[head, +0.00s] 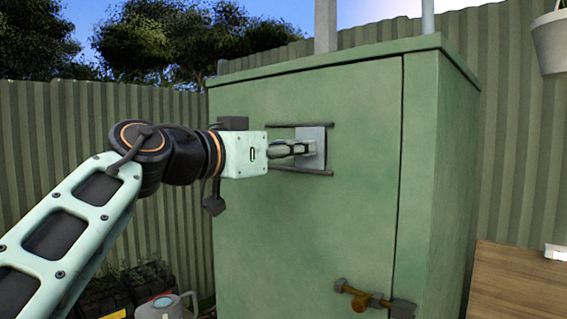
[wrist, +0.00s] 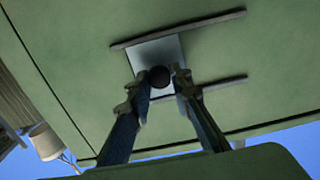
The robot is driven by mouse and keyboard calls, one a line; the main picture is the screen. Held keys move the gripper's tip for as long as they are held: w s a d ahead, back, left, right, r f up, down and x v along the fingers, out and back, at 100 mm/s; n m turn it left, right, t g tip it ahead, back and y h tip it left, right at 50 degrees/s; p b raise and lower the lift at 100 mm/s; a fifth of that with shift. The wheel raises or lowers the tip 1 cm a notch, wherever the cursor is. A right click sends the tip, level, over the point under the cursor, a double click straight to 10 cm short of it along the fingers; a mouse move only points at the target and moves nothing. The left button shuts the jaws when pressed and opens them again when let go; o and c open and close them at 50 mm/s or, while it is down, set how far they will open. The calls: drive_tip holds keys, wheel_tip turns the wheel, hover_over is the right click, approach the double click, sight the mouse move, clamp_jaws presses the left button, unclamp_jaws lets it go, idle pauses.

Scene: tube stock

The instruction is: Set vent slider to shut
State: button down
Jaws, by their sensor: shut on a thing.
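The vent slider is a pale grey square plate (head: 314,134) between two dark horizontal rails on the green cabinet front. It sits toward the right end of the rails in the head view. A round black knob (wrist: 159,76) stands out from the plate in the wrist view. My gripper (head: 308,148) reaches in from the left, and its two fingers close on the knob from both sides. The fingers hide the knob in the head view. No shut or open marking can be made out.
The upper rail (head: 285,125) and lower rail (head: 300,171) lie close to my fingers. A brass-coloured latch (head: 362,299) is low on the cabinet (head: 300,230). A wooden surface (head: 515,285) stands at right, a watering can (head: 165,306) at lower left.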

drive_tip(key=shift+s+d+b, duration=0.3)
drive_tip(key=shift+s+d, duration=0.2)
drive_tip(key=shift+d, duration=0.05)
drive_tip(key=c, duration=1.8)
unclamp_jaws()
drive_tip(key=shift+s+d, duration=0.1)
drive_tip(key=shift+d, duration=0.05)
drive_tip(key=shift+o, duration=0.2)
drive_tip(key=shift+a, duration=0.2)
drive_tip(key=v, duration=0.7)
drive_tip(key=shift+s, duration=0.15)
